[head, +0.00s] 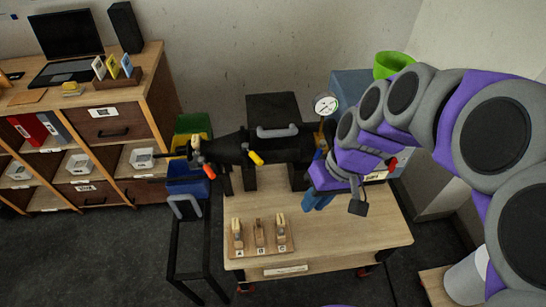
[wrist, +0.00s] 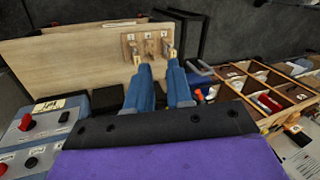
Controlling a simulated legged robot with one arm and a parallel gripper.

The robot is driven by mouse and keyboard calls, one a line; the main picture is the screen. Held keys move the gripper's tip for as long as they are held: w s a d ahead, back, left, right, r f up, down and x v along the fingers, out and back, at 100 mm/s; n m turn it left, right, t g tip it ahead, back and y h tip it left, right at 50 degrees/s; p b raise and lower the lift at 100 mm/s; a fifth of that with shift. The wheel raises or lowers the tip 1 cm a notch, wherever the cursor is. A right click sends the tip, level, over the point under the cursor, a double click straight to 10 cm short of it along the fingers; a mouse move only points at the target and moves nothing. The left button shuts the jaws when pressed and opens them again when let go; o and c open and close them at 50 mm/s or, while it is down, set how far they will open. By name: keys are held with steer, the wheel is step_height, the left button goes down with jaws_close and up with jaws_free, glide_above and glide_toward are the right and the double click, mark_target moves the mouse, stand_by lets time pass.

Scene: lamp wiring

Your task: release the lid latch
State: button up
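A black cylindrical vessel (head: 285,150) lies along the back of the wooden table in the head view, with a grey handle (head: 277,131) on top. At its left end are a yellow lever (head: 256,157) and an orange-tipped lever (head: 209,170). I cannot tell which part is the lid latch. My gripper (head: 316,203) has blue fingers and hangs over the table, right of the wooden blocks and in front of the vessel's right end. In the wrist view my gripper (wrist: 159,66) has its fingers apart, with nothing seen held between them. My arm hides the vessel's right end.
A wooden rack (head: 258,248) with several wooden pieces stands at the table's front left. A dial gauge (head: 326,105) rises behind the vessel. A black-framed stand (head: 176,245) is left of the table. A control box with red knobs (wrist: 30,120) shows in the wrist view. The table's front right is clear.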

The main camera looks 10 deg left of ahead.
steer(key=w+a+f+y, duration=0.1)
steer(key=w, duration=0.3)
steer(key=w+a+f+n+y, duration=0.1)
steer(key=w+a, duration=0.1)
steer(key=w, duration=0.3)
steer(key=w+a+f+n, duration=0.1)
steer(key=w+a+f, duration=0.1)
steer(key=w, duration=0.3)
steer(key=shift+w+a+t+y, duration=0.1)
steer(key=shift+a+t+y, duration=0.1)
steer(key=shift+t+y, duration=0.2)
jaws_close()
steer(key=w+f+n+t+y, duration=0.1)
steer(key=w+f, duration=0.5)
steer(key=w, duration=0.4)
steer(key=shift+a+b, duration=0.3)
steer(key=shift+a, duration=0.05)
